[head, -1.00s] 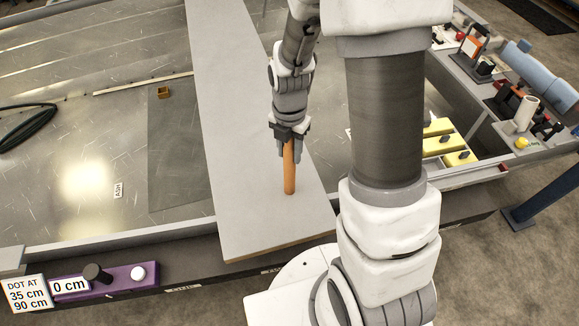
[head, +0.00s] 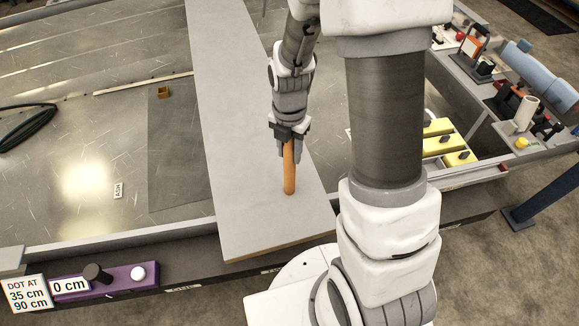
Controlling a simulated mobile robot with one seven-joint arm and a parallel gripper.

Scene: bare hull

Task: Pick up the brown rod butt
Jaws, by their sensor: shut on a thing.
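The brown rod butt (head: 289,172) is a slim orange-brown cylinder over the grey plank in the head view. My gripper (head: 289,150) is above its upper part, with its fingers on both sides of it and shut on it. The rod's near end sticks out below the fingers; its upper end is hidden by the gripper. I cannot tell whether the rod touches the plank or is held just above it.
The grey plank (head: 240,150) spans the metal hull. A purple block (head: 125,279) with knobs lies at the near left. Yellow boxes (head: 438,146) and a tool-filled bench (head: 505,125) are at the right. A dark hose (head: 30,125) lies far left. The plank left of the rod is clear.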

